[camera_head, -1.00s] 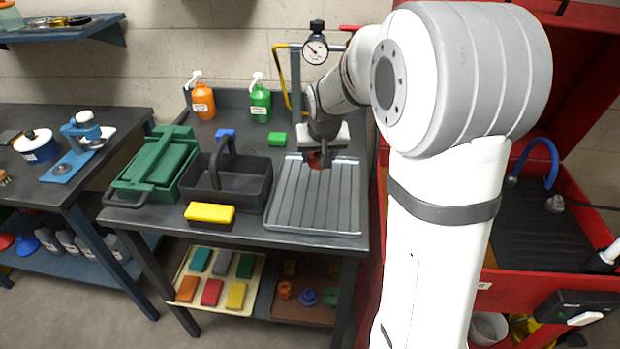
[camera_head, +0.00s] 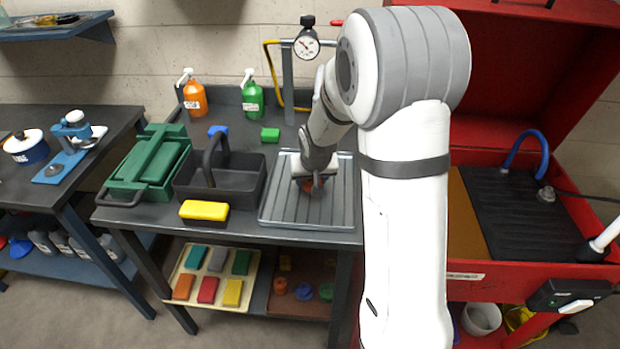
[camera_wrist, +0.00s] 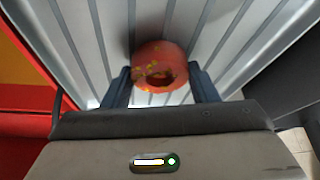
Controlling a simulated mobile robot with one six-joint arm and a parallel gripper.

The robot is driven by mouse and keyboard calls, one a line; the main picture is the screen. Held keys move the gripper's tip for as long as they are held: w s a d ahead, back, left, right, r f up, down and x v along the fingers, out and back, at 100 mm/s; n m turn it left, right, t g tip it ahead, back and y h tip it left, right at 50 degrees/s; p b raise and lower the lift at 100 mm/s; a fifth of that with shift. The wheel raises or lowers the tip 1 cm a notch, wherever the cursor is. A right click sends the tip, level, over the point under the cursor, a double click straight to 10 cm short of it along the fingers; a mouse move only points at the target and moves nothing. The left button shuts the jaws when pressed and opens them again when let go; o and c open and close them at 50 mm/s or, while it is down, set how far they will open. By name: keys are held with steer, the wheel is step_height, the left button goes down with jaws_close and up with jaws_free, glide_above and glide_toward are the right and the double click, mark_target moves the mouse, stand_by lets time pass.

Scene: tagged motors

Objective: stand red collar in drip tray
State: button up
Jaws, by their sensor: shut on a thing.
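The red collar (camera_wrist: 158,55) is a thick ring with a dark hole and yellow specks. It sits between the two dark fingers of my gripper (camera_wrist: 161,80), which is shut on it. In the head view the gripper (camera_head: 316,188) is over the middle of the drip tray, and only bits of reddish collar show around it. The drip tray (camera_head: 342,208) is a grey ribbed metal tray on the dark bench, and its ribs fill the wrist view (camera_wrist: 85,35). I cannot tell whether the collar touches the tray floor.
A black handled caddy (camera_head: 252,190) stands left of the tray, with a yellow block (camera_head: 204,210) in front. A green toolbox (camera_head: 150,165) is further left. A gauge stand (camera_head: 289,90) rises behind the tray. A red wash cabinet (camera_head: 475,288) stands to the right.

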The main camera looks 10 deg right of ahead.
steer(key=shift+f, duration=0.2)
steer(key=o, duration=1.2)
steer(key=shift+r, duration=0.2)
steer(key=shift+r, duration=0.25)
steer(key=v, duration=1)
steer(key=s+r+g, duration=0.1)
steer(key=s+r, duration=0.1)
steer(key=s, duration=1)
steer(key=s+r+n+g, duration=0.1)
steer(key=s, duration=1.1)
steer(key=shift+r, duration=0.4)
